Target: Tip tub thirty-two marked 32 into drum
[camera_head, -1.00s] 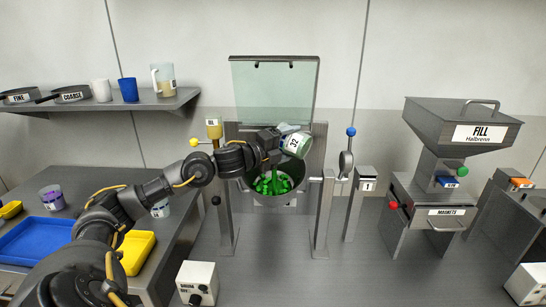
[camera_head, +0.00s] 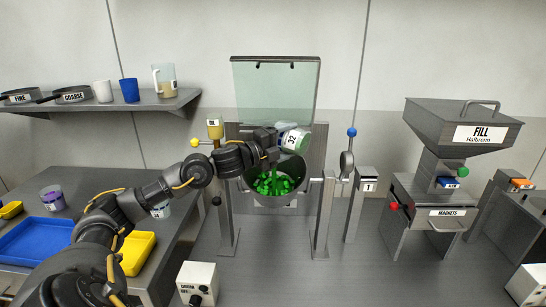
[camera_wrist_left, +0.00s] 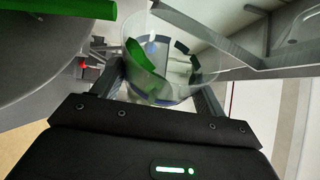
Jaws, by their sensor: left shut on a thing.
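Tub thirty-two (camera_head: 293,139), a clear tub with a white label reading 32, is held tilted above the drum (camera_head: 262,199). My left gripper (camera_head: 274,135) is shut on the tub. The drum's mouth faces up and toward me, with bright green pieces (camera_head: 273,184) inside. In the left wrist view, the tub (camera_wrist_left: 172,62) sits between the fingers with a green piece against its wall. The drum's rim (camera_wrist_left: 45,60) shows at upper left there, with a green piece (camera_wrist_left: 80,8) over it. My right gripper is not in view.
The clear hood (camera_head: 275,90) stands raised behind the drum. A blue-knobbed lever (camera_head: 351,132) and a post marked 1 (camera_head: 367,185) stand to its right. The grey FILL hopper (camera_head: 465,125) is farther right. A blue tray (camera_head: 35,240) lies on the left bench.

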